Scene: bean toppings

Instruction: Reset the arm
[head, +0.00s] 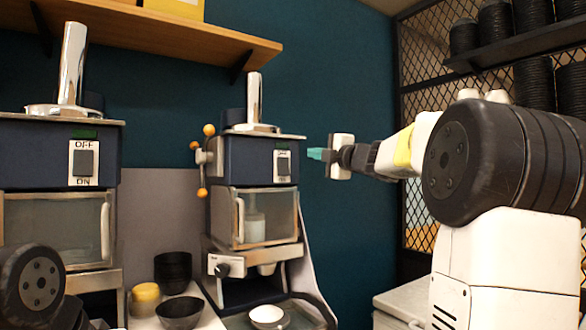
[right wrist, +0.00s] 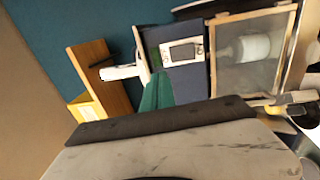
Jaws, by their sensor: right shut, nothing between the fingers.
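My right arm comes in from the right in the head view. Its gripper (head: 316,154) has teal fingertips, is shut and empty, and points left toward the upper part of the right-hand machine (head: 262,222), apart from it. In the right wrist view the teal fingers (right wrist: 157,92) are together, with the machine's blue panel (right wrist: 182,80) and switch beyond them. At the lower left of the head view a dark round joint of my left arm shows; the left gripper is not visible.
A second machine (head: 60,160) with an OFF/ON switch stands at the left. Black bowls (head: 173,270) and a yellow cup (head: 145,297) sit between the machines. A white bowl (head: 268,316) is under the right one. A wooden shelf (head: 170,35) hangs above; a mesh rack is at the right.

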